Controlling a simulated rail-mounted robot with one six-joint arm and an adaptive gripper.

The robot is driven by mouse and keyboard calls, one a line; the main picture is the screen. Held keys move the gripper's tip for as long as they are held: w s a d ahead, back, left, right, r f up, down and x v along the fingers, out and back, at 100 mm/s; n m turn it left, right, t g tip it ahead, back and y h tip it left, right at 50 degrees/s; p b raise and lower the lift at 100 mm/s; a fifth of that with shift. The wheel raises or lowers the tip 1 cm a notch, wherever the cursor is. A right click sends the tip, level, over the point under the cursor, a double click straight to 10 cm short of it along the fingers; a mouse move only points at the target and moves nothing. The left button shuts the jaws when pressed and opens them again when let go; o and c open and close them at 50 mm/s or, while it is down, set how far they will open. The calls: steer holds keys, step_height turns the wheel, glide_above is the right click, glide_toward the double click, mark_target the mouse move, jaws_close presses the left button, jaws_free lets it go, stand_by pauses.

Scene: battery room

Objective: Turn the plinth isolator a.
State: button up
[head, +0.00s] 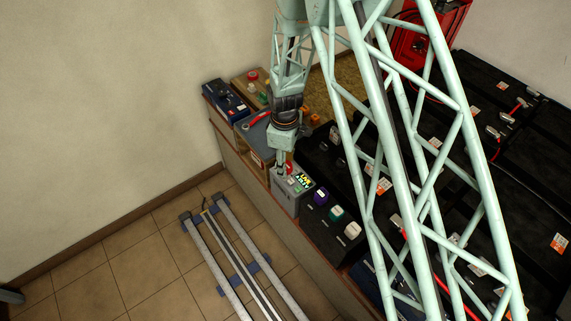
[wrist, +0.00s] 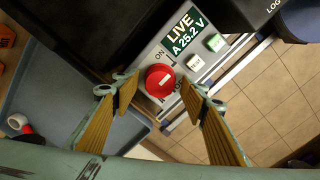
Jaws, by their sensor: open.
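Plinth isolator a is a grey box (wrist: 195,62) with a round red knob (wrist: 160,78) on its face. A green display beside the knob reads LIVE, A 25.2 V. An ON label shows at the knob's upper left; other lettering by the knob is partly hidden. A short white mark shows on the knob. My gripper (wrist: 156,90) is open, with one finger on each side of the knob and nothing held. I cannot tell whether the fingers touch it. In the head view the isolator box (head: 284,196) stands at the bench edge, with my gripper (head: 284,163) just above its knob.
A blue-grey tray (head: 254,132) with a red-handled item lies behind. Black batteries fill the right. Floor rails (head: 215,260) run below.

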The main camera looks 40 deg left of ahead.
step_height(320, 180, up, 12)
steer(key=shift+s+f, duration=0.15)
steer(key=shift+s, duration=0.05)
stand_by(0.7)
stand_by(0.3)
steer(key=shift+w+d, duration=0.1)
steer(key=shift+d, duration=0.05)
